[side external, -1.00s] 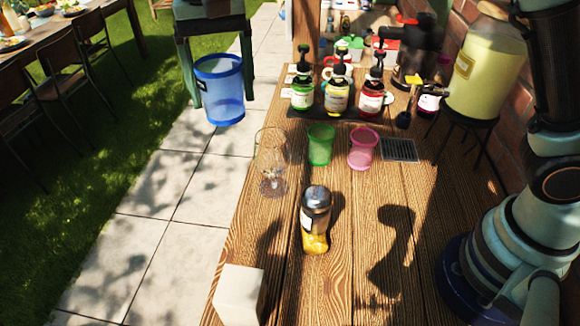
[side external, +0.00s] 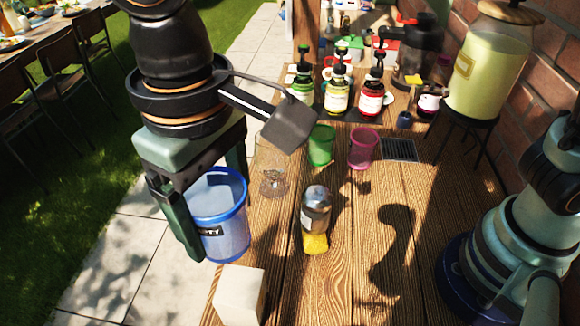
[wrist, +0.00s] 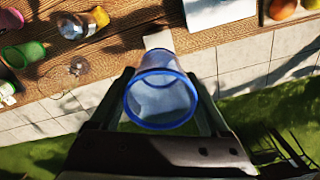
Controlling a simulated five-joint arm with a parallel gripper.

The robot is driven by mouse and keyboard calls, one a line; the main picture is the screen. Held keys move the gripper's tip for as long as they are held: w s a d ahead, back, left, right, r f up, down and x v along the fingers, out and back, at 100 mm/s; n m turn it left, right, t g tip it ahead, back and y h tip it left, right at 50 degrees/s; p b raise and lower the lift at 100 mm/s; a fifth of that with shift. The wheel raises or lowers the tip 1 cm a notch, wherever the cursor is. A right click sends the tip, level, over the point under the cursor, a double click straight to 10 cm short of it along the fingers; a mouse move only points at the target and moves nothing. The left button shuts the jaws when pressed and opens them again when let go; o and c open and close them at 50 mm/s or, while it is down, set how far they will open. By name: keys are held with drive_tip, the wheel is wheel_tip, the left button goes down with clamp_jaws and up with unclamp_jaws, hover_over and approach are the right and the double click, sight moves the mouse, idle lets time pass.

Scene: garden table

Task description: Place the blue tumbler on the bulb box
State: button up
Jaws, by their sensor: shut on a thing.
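In the wrist view the tumbler (wrist: 160,103) sits between both fingers (wrist: 160,88). The bulb box appears to be the plain pale box (side external: 240,294) at the table's near left edge, just below the tumbler in the side view. It also shows past the tumbler's rim in the wrist view (wrist: 158,40). No marking on it is visible.
On the wooden table, a clear glass (side external: 270,165) and a silver-topped jar (side external: 316,218) stand near the box. A green cup (side external: 321,145), a pink cup (side external: 363,148) and several bottles (side external: 338,92) stand farther back. The right middle of the table is clear.

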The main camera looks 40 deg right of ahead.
wheel_tip(320, 180, down, 12)
drive_tip(key=shift+r, duration=0.1)
idle(0.4)
drive_tip(key=o, duration=1.2)
